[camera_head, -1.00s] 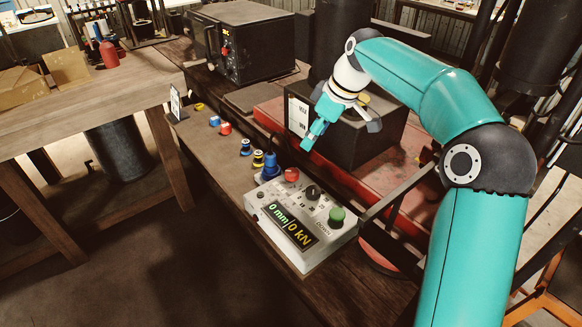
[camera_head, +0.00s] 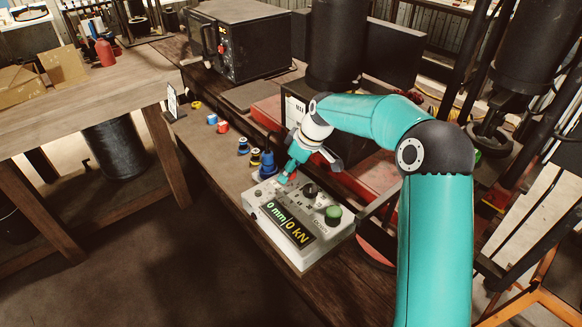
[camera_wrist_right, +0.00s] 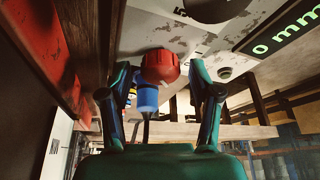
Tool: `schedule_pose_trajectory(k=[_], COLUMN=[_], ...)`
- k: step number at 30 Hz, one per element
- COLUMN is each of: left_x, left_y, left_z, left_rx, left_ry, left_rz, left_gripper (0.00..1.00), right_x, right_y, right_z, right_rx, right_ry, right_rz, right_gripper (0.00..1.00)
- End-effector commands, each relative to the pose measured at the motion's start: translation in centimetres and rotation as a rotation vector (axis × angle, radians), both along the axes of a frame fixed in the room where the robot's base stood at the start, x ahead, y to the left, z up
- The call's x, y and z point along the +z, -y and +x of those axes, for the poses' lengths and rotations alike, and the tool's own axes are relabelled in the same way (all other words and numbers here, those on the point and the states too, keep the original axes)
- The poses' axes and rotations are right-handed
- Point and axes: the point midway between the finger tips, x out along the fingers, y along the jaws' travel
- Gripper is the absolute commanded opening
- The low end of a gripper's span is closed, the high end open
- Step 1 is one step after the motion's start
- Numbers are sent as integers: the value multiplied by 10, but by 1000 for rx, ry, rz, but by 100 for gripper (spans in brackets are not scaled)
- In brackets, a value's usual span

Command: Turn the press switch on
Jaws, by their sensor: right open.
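The grey control box (camera_head: 262,212) sits on the bench, its display (camera_head: 290,220) lit with "0 mm" and "0 kN". It carries a black knob (camera_head: 310,190), a green button (camera_head: 333,213) and a red knob (camera_wrist_right: 160,66). Which of these is the press switch is not labelled legibly. My right gripper (camera_head: 286,177) is at the box's far left corner, pointing down, and mostly covers the red knob in the head view. In the right wrist view, the open fingers (camera_wrist_right: 160,92) stand on either side of the red knob; I cannot tell if they touch it. My left gripper is not in view.
Small coloured parts (camera_head: 222,127) lie farther along the bench. A black oven-like box (camera_head: 240,40) is at the back. A wooden table (camera_head: 80,100) is at the left.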

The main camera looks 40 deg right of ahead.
Motion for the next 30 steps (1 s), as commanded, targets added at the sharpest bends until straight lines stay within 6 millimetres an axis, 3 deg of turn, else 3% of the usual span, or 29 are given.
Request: schedule_pose_trajectory(k=[5, 15, 30], left_x=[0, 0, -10], left_y=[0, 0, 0], left_z=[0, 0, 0], left_rx=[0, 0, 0], left_ry=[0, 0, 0], left_rz=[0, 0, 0], left_gripper=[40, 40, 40], right_x=[0, 0, 0], right_y=[0, -1, -2], right_z=[0, 1, 1], right_rx=[0, 1, -108], right_ry=[0, 1, 4], right_rz=[0, 0, -1], right_gripper=[61, 5, 4])
